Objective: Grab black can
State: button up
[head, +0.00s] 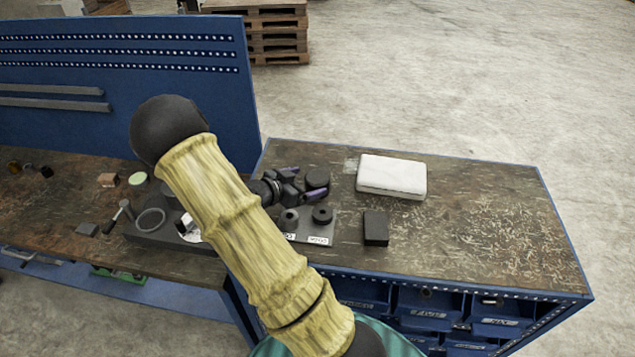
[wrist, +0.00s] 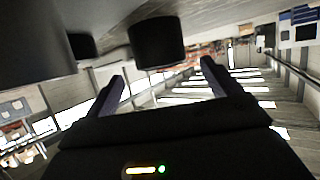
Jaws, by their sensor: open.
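The black can (head: 318,178) stands on the workbench, left of the white case. My gripper (head: 308,181) is beside it, with its two purple fingers open toward the can. In the wrist view, which is upside down, the black can (wrist: 157,43) shows ahead, between the two fingers (wrist: 162,69). The fingers are apart from each other with nothing gripped. I cannot tell whether a finger touches the can. My arm hides part of the bench left of the gripper.
A white case (head: 392,176) lies right of the can, and a black block (head: 376,229) sits in front of it. Black ringed parts (head: 322,214) stand on a grey plate (head: 330,228) in front of the gripper. The bench's right end is clear. A blue pegboard (head: 60,65) rises behind.

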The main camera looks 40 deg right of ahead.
aim_at(317, 177)
jog(key=shift+d+p, duration=0.35)
jog(key=p+x, duration=0.2)
jog(key=x, duration=0.2)
jog(key=shift+w+d+f, duration=0.1)
jog(key=shift+d, duration=0.15)
jog(key=c, duration=1.2)
jog(key=shift+c, duration=0.2)
notch_tip(317, 177, up, 10)
jog(key=shift+r+b, duration=0.1)
jog(key=shift+b, duration=1)
